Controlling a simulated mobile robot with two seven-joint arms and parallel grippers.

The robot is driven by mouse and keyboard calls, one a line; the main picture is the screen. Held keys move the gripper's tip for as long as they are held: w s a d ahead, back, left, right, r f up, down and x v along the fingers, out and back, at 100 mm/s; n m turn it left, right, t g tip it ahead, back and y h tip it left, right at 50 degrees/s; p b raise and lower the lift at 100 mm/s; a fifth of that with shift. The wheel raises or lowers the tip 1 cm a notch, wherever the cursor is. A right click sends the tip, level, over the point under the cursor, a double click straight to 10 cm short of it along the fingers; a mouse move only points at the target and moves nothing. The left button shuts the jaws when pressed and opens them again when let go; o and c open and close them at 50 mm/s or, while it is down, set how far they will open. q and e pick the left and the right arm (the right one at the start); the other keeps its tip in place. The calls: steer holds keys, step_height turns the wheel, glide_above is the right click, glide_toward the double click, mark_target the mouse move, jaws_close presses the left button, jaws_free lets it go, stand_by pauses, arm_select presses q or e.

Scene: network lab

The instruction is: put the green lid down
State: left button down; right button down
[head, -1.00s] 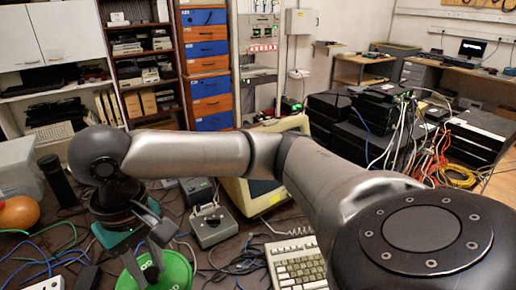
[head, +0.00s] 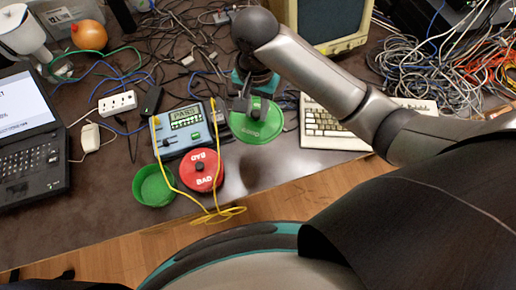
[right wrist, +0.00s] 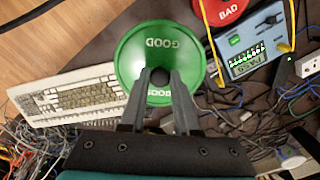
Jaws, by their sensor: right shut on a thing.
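The green lid (head: 271,121), marked GOOD, is held roughly flat by my right gripper (head: 251,107), between the tester and the keyboard in the head view. In the right wrist view the lid (right wrist: 133,62) fills the top middle. There my right gripper (right wrist: 160,76) is shut on its small dark central knob. A dark shadow lies on the table in front of the lid; its height above the table is hard to tell. An open green bowl (head: 146,191) stands near the table's front edge, left of a red lid (head: 203,183) marked BAD. My left gripper is out of view.
The tester (head: 171,142) with a PASS display and yellow cables (head: 206,211) is left of the green lid. The keyboard (head: 330,122) is close on its right. A laptop (head: 28,150) and power strip (head: 117,103) are farther left. Bare table lies in front of the lid.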

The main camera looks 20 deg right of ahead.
steer(key=shift+s+f+m+p, duration=0.3)
steer(key=shift+s+f+m, duration=0.1)
steer(key=shift+s, duration=0.1)
step_height(320, 180, down, 20)
steer(key=b, duration=0.5)
steer(key=shift+f+b, duration=0.1)
steer(key=shift+b, duration=0.25)
steer(key=shift+f, duration=0.2)
steer(key=c, duration=0.6)
jaws_free()
steer(key=shift+c, duration=0.2)
step_height(320, 180, up, 12)
steer(key=p, duration=0.3)
steer(key=shift+r+p, duration=0.25)
steer(key=shift+p, duration=0.1)
